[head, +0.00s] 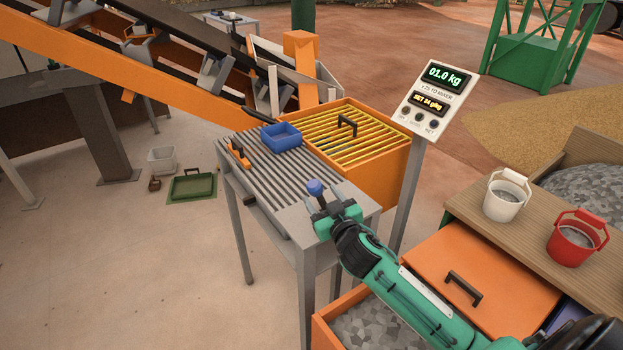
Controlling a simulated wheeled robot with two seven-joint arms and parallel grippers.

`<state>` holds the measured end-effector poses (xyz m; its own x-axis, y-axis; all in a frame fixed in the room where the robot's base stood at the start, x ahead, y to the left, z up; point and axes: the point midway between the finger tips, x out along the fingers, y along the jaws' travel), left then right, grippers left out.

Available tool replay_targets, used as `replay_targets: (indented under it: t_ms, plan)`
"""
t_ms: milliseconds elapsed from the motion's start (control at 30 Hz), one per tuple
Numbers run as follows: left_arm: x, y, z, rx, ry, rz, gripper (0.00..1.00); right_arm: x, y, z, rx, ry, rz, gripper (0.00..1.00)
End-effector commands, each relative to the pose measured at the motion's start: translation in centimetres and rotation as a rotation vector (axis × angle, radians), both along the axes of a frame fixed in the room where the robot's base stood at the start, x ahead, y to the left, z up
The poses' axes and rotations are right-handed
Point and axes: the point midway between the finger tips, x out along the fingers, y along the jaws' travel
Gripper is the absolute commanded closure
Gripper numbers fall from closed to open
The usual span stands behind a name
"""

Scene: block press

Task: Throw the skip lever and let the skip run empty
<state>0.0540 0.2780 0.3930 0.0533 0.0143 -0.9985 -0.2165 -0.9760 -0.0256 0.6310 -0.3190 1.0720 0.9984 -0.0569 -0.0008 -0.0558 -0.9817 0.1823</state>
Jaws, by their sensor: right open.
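A lever with a blue knob (315,187) stands at the near right corner of the slatted grey table, and I take it to be the skip lever. My right gripper (325,209) is open right at this lever. Its fingers are close around or beside the stem just below the knob; I cannot tell whether they touch it. An orange hopper (388,172) with a yellow bar grate and black handle stands behind the table. Which container is the skip is not clear. My left gripper is not in view.
A blue tray (281,137) and an orange-handled tool (238,154) lie on the slatted table (262,172). A display post (437,92) reads 01.0 kg. A white bucket (506,197) and a red bucket (574,238) stand on the wooden bench at right. Open floor lies left.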

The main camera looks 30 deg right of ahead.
Motion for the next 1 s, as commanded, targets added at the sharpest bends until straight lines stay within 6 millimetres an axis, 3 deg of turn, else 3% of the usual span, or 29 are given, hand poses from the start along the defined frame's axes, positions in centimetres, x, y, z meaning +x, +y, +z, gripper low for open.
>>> replay_targets:
  t_ms: [200,267,500,833,867,1000]
  plan:
    - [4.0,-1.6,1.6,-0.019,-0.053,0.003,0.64,4.0,-0.2,0.3,-0.002,0.000,-0.001,0.42]
    - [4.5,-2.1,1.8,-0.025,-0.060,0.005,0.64,4.8,-0.3,0.3,-0.001,0.000,0.000,0.42]
    - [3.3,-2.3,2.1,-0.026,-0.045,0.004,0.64,6.9,-0.4,0.0,-0.001,0.001,0.000,0.42]
    - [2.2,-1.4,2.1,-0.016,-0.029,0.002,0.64,7.2,-0.4,-0.1,0.000,0.001,0.001,0.42]
    - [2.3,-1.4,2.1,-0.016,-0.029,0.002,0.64,7.2,-0.4,-0.1,0.000,0.001,0.001,0.44]
    - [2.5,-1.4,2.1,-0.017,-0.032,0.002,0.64,7.2,-0.4,-0.1,0.000,0.001,0.001,0.71]
